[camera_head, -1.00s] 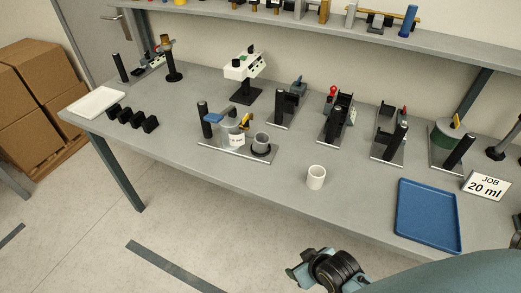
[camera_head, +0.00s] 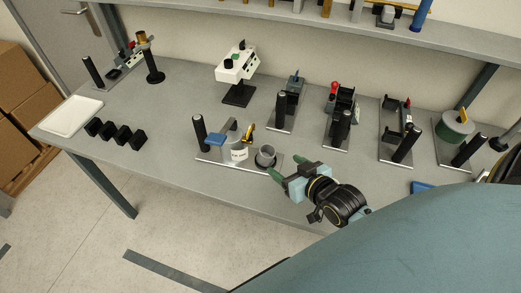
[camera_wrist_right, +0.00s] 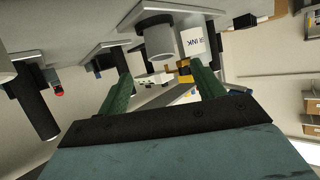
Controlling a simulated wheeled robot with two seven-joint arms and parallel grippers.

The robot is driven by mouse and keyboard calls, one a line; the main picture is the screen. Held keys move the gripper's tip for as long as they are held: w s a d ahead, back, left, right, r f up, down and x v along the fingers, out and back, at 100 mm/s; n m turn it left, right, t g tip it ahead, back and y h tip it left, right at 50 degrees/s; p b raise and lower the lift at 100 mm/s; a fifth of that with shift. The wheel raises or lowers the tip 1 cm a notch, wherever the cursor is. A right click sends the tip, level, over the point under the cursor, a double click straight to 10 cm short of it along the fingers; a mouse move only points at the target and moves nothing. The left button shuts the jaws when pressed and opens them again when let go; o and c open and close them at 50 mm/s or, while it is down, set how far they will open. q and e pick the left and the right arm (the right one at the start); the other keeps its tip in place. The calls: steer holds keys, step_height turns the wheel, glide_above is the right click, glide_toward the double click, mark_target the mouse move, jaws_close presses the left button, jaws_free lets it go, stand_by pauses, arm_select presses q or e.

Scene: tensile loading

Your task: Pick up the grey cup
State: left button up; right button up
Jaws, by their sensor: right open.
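The grey cup (camera_head: 266,155) stands upright in a black ring at the right end of a metal plate (camera_head: 212,158) on the bench. It also shows in the right wrist view (camera_wrist_right: 159,42), upside down in that picture, beyond the fingertips. My right gripper (camera_head: 284,179) is open with green fingers, just right of and nearer than the cup. In the right wrist view its fingers (camera_wrist_right: 160,75) are apart with nothing held between them. My left gripper is not in view.
A white labelled container (camera_head: 238,151) stands left of the grey cup, near a black post (camera_head: 199,133). Several black blocks (camera_head: 122,135) and a white tray (camera_head: 68,115) are at left. More fixtures line the back. The blue tray (camera_head: 420,187) is mostly hidden by my arm.

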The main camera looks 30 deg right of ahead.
mark_target(272, 157)
steer(key=x, duration=0.5)
steer(key=shift+w+f, duration=0.35)
steer(key=shift+w, duration=0.25)
steer(key=shift+w+f, duration=0.1)
steer(key=shift+w, duration=0.2)
steer(key=x, duration=0.4)
steer(key=shift+f+b, duration=0.15)
steer(key=shift+b, duration=0.2)
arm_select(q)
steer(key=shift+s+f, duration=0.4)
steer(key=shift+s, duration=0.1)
arm_select(e)
steer(key=shift+w, duration=0.1)
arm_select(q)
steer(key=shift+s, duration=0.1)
arm_select(e)
steer(key=c, duration=1.1)
